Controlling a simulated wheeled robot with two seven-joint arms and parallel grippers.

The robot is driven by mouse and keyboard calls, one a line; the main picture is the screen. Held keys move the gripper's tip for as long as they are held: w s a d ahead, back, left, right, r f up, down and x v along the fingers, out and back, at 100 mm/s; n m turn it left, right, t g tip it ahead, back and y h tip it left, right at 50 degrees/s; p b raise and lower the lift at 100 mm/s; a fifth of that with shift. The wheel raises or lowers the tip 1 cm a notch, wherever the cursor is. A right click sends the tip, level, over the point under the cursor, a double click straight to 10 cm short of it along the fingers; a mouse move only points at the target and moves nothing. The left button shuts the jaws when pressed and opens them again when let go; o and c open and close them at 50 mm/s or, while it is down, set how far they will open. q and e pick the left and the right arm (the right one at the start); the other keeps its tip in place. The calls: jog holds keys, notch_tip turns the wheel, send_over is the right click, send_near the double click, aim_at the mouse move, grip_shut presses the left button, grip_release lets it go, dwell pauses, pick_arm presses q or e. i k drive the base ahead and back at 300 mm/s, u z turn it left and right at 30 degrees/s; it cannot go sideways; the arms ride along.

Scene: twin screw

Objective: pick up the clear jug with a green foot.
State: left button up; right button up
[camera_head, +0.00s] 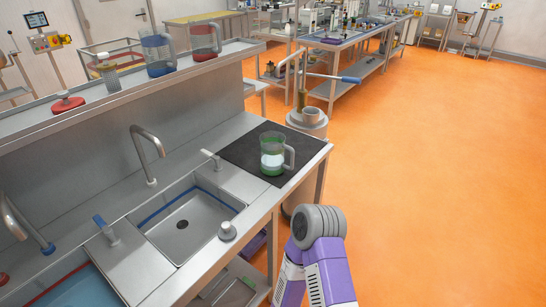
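The clear jug with a green foot (272,153) stands upright on a black mat (240,151) at the right end of the steel counter. Its handle points to the right, and its lower part looks pale, perhaps from contents. A purple and grey link of my own arm shows at the bottom, below and right of the jug and apart from it. Neither gripper's fingers can be seen.
A sink (186,222) with a tall tap (147,155) lies left of the mat. The shelf behind holds a blue-footed jug (158,52) and a red-footed jug (205,40). A metal cylinder with a blue-handled lever (350,79) stands beyond the counter's end. Orange floor is clear at right.

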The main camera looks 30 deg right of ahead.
aim_at(273, 147)
jog(key=k, duration=0.5)
jog(key=z, duration=2.05)
jog(key=i, duration=1.45)
jog(key=u, duration=2.15)
